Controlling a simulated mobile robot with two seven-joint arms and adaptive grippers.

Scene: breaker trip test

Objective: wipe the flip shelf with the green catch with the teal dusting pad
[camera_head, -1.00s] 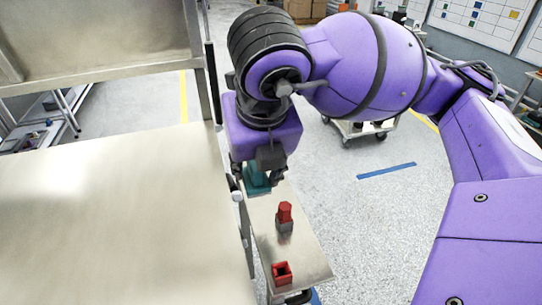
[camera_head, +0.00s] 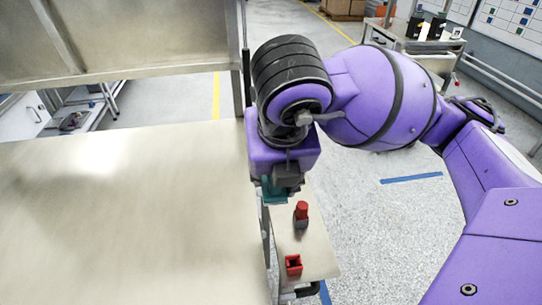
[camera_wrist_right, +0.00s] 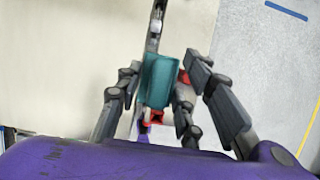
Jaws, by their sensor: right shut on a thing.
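My right gripper (camera_head: 280,184) is shut on the teal dusting pad (camera_head: 273,192), pointing down at the far part of a narrow metal side shelf (camera_head: 308,245). In the right wrist view the pad (camera_wrist_right: 158,78) sits between the fingers of the right gripper (camera_wrist_right: 160,88). I cannot tell whether the pad touches the shelf. A red-topped block (camera_head: 301,214) stands on the shelf just in front of the pad, and an open red box (camera_head: 293,265) sits near its front end. No green catch shows. My left gripper is out of view.
A large bare metal table (camera_head: 130,215) lies to the left, with a metal upright (camera_head: 240,85) at its far right corner. Open floor (camera_head: 385,235) with blue tape (camera_head: 411,178) lies to the right. A cart (camera_head: 425,45) stands farther back.

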